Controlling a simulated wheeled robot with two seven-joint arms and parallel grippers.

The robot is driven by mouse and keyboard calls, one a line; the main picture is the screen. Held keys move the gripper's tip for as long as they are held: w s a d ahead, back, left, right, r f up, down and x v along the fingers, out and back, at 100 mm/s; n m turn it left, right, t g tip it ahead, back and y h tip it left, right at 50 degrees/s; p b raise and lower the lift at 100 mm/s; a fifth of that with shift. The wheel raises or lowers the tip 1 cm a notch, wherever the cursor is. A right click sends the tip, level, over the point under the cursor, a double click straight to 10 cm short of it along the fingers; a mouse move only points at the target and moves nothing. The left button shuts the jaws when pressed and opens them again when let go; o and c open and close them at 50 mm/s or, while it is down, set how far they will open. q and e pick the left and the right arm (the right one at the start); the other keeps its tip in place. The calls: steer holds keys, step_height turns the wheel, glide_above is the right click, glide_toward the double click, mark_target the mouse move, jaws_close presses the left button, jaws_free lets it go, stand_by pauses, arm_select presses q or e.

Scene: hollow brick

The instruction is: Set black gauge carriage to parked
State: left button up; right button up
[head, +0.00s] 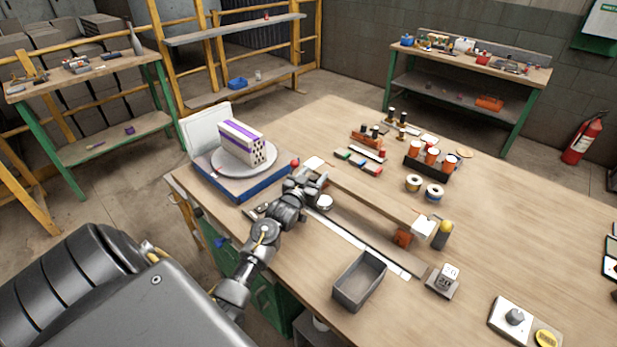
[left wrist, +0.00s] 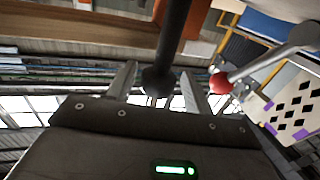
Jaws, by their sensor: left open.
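My left gripper (head: 314,182) is over the far end of a long rail (head: 370,197) on the workbench, near the turntable. In the left wrist view its two fingers (left wrist: 158,75) stand apart. A black rod (left wrist: 174,35) with a dark ball end (left wrist: 157,80) shows between them; I cannot tell whether the fingers touch it. It looks like the handle of the black gauge carriage, whose body is not clear in the head view, where my gripper covers that spot. A red knob (left wrist: 221,83) on a grey rod is to the right. My right gripper is out of view.
A patterned hollow brick (head: 240,143) stands on a round turntable (head: 218,165) over a blue base (head: 262,187). The bench's right side is mostly clear.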

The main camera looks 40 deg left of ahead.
arm_select(q)
steer(key=b+v, duration=0.1)
steer(key=v, duration=0.9)
stand_by(0.3)
